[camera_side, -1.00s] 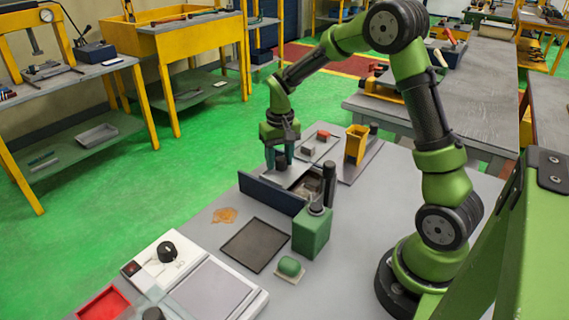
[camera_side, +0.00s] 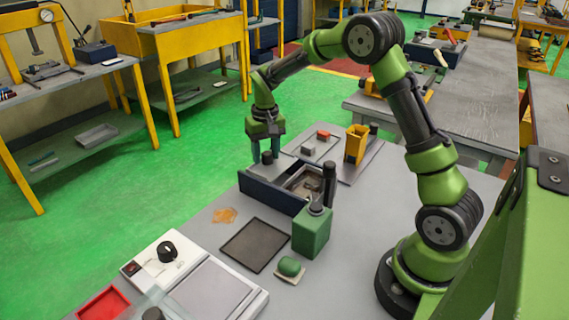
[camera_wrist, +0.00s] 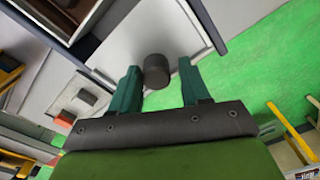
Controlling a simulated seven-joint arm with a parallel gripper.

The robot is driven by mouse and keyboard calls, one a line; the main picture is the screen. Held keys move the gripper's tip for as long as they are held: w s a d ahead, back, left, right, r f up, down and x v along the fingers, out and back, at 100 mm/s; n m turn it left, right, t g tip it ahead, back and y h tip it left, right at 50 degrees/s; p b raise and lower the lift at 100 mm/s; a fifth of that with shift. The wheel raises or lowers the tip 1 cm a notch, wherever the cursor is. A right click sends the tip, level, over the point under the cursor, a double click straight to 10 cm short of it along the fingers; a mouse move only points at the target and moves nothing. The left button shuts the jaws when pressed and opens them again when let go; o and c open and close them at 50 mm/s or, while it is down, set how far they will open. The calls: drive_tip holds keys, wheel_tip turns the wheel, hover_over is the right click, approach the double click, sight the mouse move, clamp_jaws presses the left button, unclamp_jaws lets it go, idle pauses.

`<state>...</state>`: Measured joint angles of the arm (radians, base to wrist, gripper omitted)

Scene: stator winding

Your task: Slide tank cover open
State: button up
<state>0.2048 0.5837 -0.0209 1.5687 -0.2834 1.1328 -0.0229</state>
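The tank (camera_side: 270,196) is a dark blue open-topped box in the middle of the side view. Its cover (camera_side: 287,164) is a flat grey plate lying over the left and back part of the tank, leaving the right part uncovered with its brownish inside showing. The cover also shows in the wrist view (camera_wrist: 118,45), with a dark round knob (camera_wrist: 157,72) on it. My gripper (camera_side: 265,159) is over the cover's left part. In the wrist view its teal fingers (camera_wrist: 159,66) stand apart on either side of the knob, with a visible gap on the right.
A green bottle-like container (camera_side: 312,232) with a black top stands close in front of the tank. A yellow bin (camera_side: 355,143) and small blocks stand on trays behind it. A dark flat mat (camera_side: 254,245) and a green-topped pad (camera_side: 290,267) lie in front. Green floor lies left.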

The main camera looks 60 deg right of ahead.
sight(268, 153)
drive_tip(key=shift+o, duration=0.9)
drive_tip(key=shift+s+d+f, duration=0.45)
drive_tip(key=shift+f, duration=0.2)
drive_tip(key=shift+w+a+r, duration=0.1)
drive_tip(key=shift+a+r, duration=0.05)
drive_tip(key=shift+r, duration=1.45)
drive_tip(key=shift+w+a+r, duration=0.1)
drive_tip(key=shift+r, duration=1.5)
